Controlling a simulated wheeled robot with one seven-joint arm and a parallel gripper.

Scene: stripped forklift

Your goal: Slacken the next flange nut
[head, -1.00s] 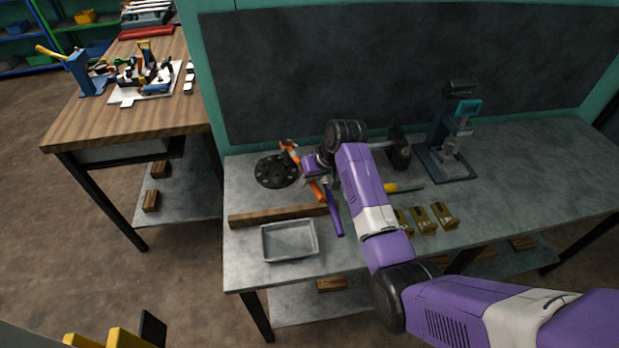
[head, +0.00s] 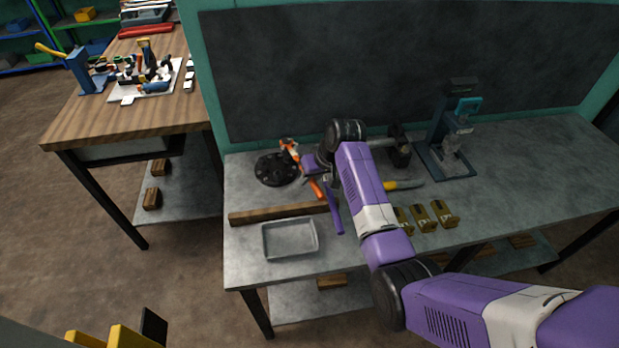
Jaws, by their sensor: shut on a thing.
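The flange (head: 277,169) is a round black disc with several nuts or holes around its face, lying on the left part of the grey workbench. My gripper (head: 306,166) is just right of the disc, shut on an orange tool (head: 316,187) that looks like a wrench. The tool's upper end is by the disc's upper right rim. Whether it sits on a nut is too small to tell. My wrist and arm hide part of the tool and the fingertips.
A wooden bar (head: 278,214) and an empty grey tray (head: 290,239) lie in front of the flange. Yellow-brown blocks (head: 422,217) and a yellow-ended tool (head: 404,185) lie to the right. A dark press (head: 446,140) stands behind. The bench's right end is clear.

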